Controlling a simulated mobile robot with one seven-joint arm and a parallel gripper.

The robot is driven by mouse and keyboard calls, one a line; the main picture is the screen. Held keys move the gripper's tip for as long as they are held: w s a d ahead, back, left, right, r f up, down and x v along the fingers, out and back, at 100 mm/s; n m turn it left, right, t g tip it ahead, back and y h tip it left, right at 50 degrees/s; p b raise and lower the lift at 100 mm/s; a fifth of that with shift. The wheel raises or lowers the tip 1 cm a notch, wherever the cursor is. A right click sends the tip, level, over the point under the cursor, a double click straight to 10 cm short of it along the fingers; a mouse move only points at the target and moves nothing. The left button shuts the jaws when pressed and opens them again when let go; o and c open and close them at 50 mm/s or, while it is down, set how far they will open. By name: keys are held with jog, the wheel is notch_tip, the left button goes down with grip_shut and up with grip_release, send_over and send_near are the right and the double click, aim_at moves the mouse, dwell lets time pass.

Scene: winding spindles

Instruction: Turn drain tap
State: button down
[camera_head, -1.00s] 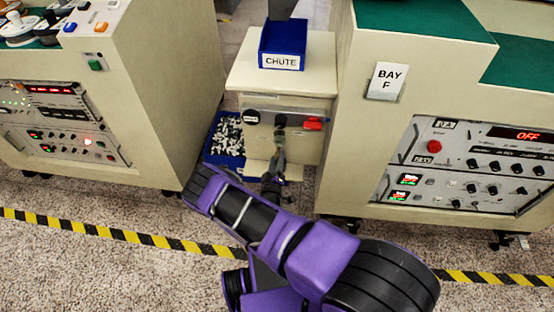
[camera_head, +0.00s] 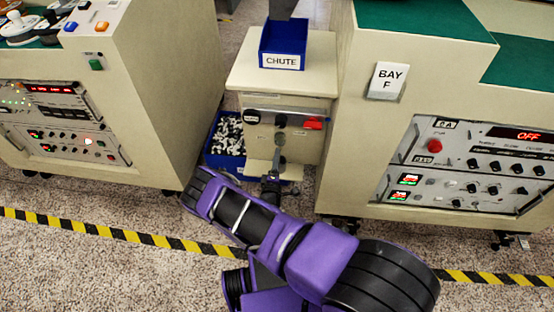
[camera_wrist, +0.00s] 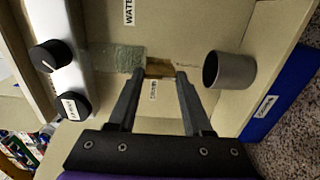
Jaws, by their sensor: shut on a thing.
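The drain tap (camera_wrist: 160,68) shows as a small brownish piece between my fingertips in the wrist view. My gripper (camera_wrist: 161,76) is shut on it, with one finger on each side. Most of the tap's shape is hidden or too dark to tell. A short grey round pipe (camera_wrist: 230,70) stands out from the same cream face, to the right of the fingers. In the head view my gripper (camera_head: 279,152) is at the front of the cream cabinet (camera_head: 308,150), below its control strip; the tap cannot be made out there.
A black knob (camera_wrist: 50,56) sits on the grey strip left of my fingers. A red switch (camera_head: 313,124) is on the cabinet's strip. A blue bin of small parts (camera_head: 226,134) is low at left. Larger consoles (camera_head: 170,100) flank the cabinet closely. A blue chute tray (camera_head: 283,45) stands on top.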

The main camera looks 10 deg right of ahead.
dwell(0.4)
jog(key=shift+c, duration=1.6)
grip_release()
jog(key=shift+s, duration=0.15)
